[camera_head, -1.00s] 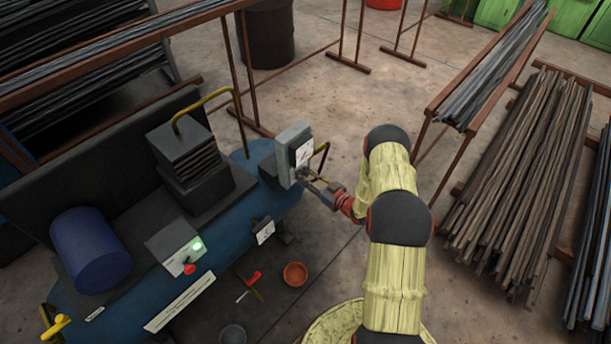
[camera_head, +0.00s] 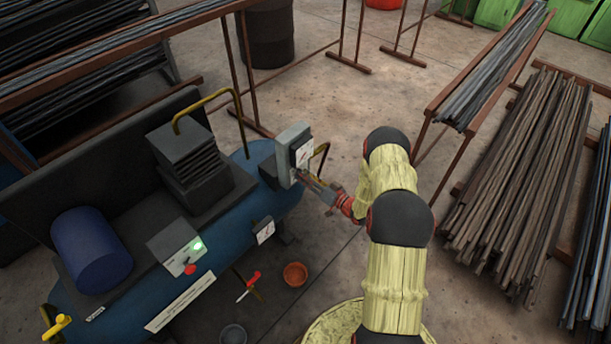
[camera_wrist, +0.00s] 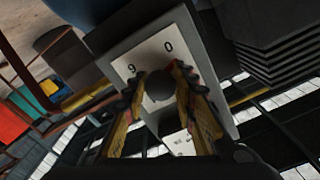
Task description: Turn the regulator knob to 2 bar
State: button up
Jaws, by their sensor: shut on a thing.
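The regulator is a grey box (camera_head: 289,155) with a white dial plate at the right end of the blue compressor tank (camera_head: 230,226). In the wrist view the dial plate (camera_wrist: 149,55) shows the figures 9 and 0 at its top. The dark round knob (camera_wrist: 160,86) sits in front of it, between the fingers. My gripper (camera_wrist: 165,92) is shut on the knob, with one finger on each side. In the head view my gripper (camera_head: 305,178) reaches the plate from the right. The knob's pointer and the 2 mark are hidden or too small to read.
A control box (camera_head: 175,248) with a green light and a red button stands on the tank. A red-handled valve (camera_head: 252,279) and a terracotta pot (camera_head: 295,274) lie in front. Pipe racks (camera_head: 490,75) and bar stacks (camera_head: 525,185) stand at right. The floor between is clear.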

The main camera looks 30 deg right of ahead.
jog(key=m, duration=0.6)
jog(key=shift+p, duration=0.35)
jog(key=m, duration=0.6)
jog(key=shift+p, duration=0.3)
jog(key=o, duration=1)
jog(key=shift+o, duration=0.6)
jog(key=shift+s, duration=0.1)
jog(key=v, duration=1.1)
jog(key=shift+s+d, duration=0.15)
jog(key=shift+s, duration=0.25)
